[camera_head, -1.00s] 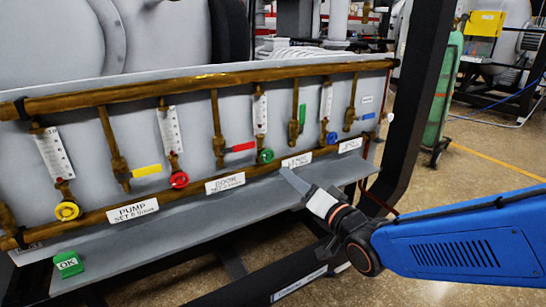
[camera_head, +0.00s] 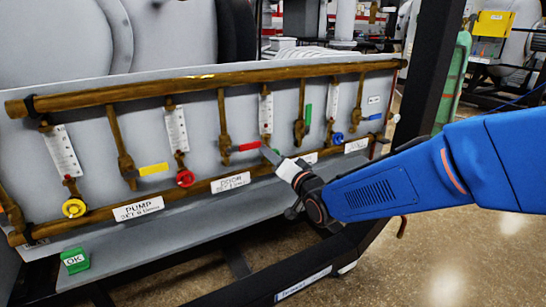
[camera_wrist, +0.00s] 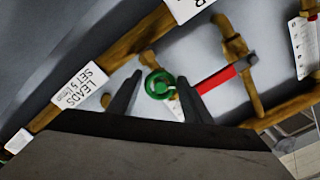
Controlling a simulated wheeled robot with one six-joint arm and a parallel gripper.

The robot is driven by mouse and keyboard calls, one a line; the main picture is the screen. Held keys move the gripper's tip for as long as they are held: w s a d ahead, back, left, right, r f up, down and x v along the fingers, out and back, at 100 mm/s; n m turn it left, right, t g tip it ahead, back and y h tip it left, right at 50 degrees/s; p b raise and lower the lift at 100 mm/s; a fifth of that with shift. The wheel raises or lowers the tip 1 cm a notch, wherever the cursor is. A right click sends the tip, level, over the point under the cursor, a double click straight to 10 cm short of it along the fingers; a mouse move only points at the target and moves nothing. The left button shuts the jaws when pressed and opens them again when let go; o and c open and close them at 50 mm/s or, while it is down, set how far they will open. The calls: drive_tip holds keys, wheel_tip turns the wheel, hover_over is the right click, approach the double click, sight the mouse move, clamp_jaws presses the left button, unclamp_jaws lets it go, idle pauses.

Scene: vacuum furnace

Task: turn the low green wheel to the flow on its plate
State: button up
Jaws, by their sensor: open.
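The low green wheel (camera_wrist: 160,84) sits on the brass pipework between my two open fingers in the wrist view. My gripper (camera_wrist: 156,102) has one dark finger on each side of the wheel, and I cannot tell whether either touches it. A white plate (camera_wrist: 80,88) beside it reads LEADS, SET 5, with small unit text. In the head view, my gripper (camera_head: 270,155) reaches the panel where it hides the green wheel. The scale tube (camera_head: 265,114) above that spot is white; its reading is too small to tell.
A red lever (camera_head: 248,146) is just left of my gripper; it also shows close by in the wrist view (camera_wrist: 215,78). Red (camera_head: 185,178), yellow (camera_head: 74,208) and blue (camera_head: 337,137) wheels line the panel. A green OK block (camera_head: 75,261) is on the grey shelf (camera_head: 150,247).

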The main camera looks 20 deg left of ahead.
drive_tip(key=shift+w+a, duration=0.2)
drive_tip(key=shift+a, duration=0.05)
drive_tip(key=c, duration=0.8)
drive_tip(key=shift+n, duration=0.3)
drive_tip(key=n, duration=0.3)
drive_tip(key=shift+n, duration=0.3)
drive_tip(key=n, duration=0.3)
drive_tip(key=shift+n, duration=0.3)
drive_tip(key=n, duration=0.6)
drive_tip(key=shift+n, duration=0.4)
